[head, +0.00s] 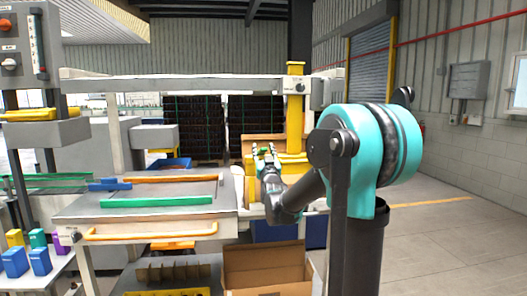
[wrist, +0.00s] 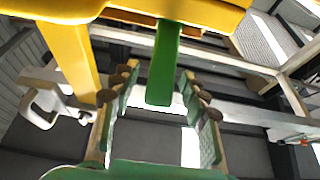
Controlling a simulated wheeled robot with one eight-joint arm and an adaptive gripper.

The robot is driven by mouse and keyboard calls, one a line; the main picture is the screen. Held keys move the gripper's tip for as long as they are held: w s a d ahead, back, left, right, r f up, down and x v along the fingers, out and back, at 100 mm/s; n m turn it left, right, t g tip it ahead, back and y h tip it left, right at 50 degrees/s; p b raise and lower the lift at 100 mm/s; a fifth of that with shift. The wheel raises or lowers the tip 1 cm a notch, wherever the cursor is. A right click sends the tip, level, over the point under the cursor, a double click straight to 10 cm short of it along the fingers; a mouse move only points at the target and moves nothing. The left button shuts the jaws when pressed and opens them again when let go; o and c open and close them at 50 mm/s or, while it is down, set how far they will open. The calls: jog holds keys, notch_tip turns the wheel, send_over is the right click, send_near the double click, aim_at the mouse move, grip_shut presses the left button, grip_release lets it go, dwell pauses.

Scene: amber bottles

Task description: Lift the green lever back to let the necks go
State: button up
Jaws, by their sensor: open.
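The green lever (wrist: 164,62) shows in the wrist view as a straight bar reaching down from a yellow machine part (wrist: 195,12). My gripper (wrist: 158,82) is open, with its two green-padded fingers on either side of the lever. The lever's free end lies between the fingers in the picture; I cannot tell whether either finger touches it. In the head view my gripper (head: 265,152) is in front of the yellow machine (head: 295,100), where I cannot make out the lever apart from the green pads. No bottle necks are clear in either view.
A grey table (head: 75,220) to the left carries an orange bar (head: 170,179), a blue bar (head: 108,185) and a green bar (head: 155,201). An open cardboard box (head: 268,282) stands below. Stacked dark crates (head: 195,125) are behind. The floor at right is clear.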

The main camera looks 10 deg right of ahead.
grip_shut()
dwell(0.3)
